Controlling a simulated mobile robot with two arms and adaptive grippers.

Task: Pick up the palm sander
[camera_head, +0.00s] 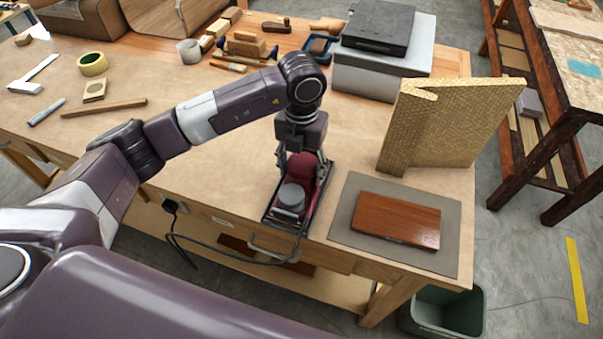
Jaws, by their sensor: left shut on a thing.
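The palm sander (291,197) is dark red and black with a round grey part at its near end. It is in a shallow dark tray (318,207) near the front edge of the workbench. My left gripper (302,160) comes down from above and is shut on the sander's red rear body. The arm and gripper hide part of the sander, and I cannot tell whether it is lifted off the tray. A black cord runs from it over the bench front to a plug (171,206). My right gripper is not in view.
Right of the sander, a reddish-brown wooden board (396,219) lies on a grey mat (351,188). A yellowish angled block (450,125) stands behind it. A grey box with a black plate (378,27) is farther back. A green bin (462,312) stands on the floor.

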